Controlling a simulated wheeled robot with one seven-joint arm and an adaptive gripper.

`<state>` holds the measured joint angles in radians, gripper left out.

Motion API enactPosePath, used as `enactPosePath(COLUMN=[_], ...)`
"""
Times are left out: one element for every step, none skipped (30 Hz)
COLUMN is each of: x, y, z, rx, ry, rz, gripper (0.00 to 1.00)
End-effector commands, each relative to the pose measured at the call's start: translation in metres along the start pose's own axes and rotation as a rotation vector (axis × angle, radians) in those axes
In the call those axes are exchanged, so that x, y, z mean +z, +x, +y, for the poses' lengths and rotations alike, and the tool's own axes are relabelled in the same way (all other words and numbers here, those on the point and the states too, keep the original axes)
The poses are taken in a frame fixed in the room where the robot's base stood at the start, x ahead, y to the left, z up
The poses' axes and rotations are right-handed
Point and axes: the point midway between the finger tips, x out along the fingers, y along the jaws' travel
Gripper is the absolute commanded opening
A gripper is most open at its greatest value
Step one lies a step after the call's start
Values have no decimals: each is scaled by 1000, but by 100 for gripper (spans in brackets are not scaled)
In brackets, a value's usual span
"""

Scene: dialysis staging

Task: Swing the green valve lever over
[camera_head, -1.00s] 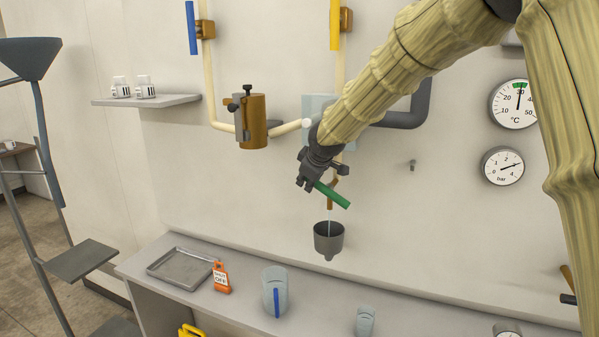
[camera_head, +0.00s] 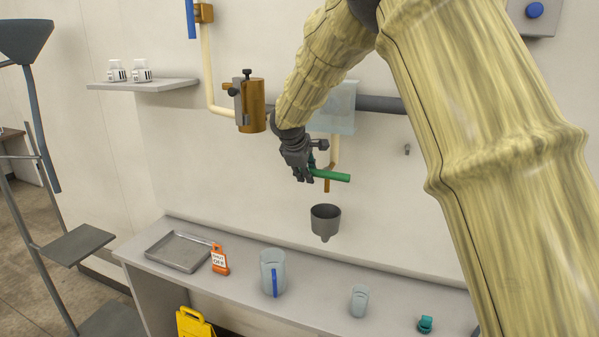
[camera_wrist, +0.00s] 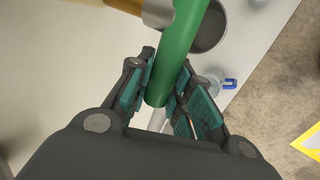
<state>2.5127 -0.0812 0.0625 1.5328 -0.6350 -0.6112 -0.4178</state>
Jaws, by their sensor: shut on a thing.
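The green valve lever (camera_head: 332,177) is in the middle of the head view, lying nearly level in front of the brown tap spout (camera_head: 327,185). My gripper (camera_head: 306,173) is at the lever's left end and shut on it. In the wrist view, the lever (camera_wrist: 180,45) runs up from between the teal finger pads of my gripper (camera_wrist: 163,92), which touch it from both sides. The valve body behind the lever is mostly hidden.
A grey funnel (camera_head: 325,222) is below the spout. A brown cylinder (camera_head: 251,105) on the wall is close to my arm's left. The bench below holds a metal tray (camera_head: 180,268), an orange tag (camera_head: 219,261), a jug (camera_head: 272,285) and a beaker (camera_head: 359,301).

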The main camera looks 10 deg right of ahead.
Motion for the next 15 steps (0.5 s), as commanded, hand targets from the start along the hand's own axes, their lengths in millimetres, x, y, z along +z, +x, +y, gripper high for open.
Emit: enactPosePath(x=[1, 1, 1, 1, 1, 1, 1, 1, 1, 1, 1, 1, 1, 1, 1], y=[-1, -1, -1, -1, -1, -1, -1, -1, -1, -1, -1, -1, -1, -1, -1], z=[2, 2, 2, 2, 2, 2, 2, 2, 2, 2, 2, 2, 2, 2, 1], rx=[3, 3, 3, 3, 3, 3, 3, 3, 3, 3, 3, 2, 2, 2, 2], ry=[-1, -2, -2, -2, -1, -1, -1, -1, -1, -1, -1, 0, 0, 0, 0], rz=[-2, -2, -2, -2, -1, -1, -1, -1, -1, -1, -1, 0, 0, 0, 0], gripper=[0, 0, 0, 0, 0, 0, 0, 0, 0, 23, 28, 36, 41, 43, 43])
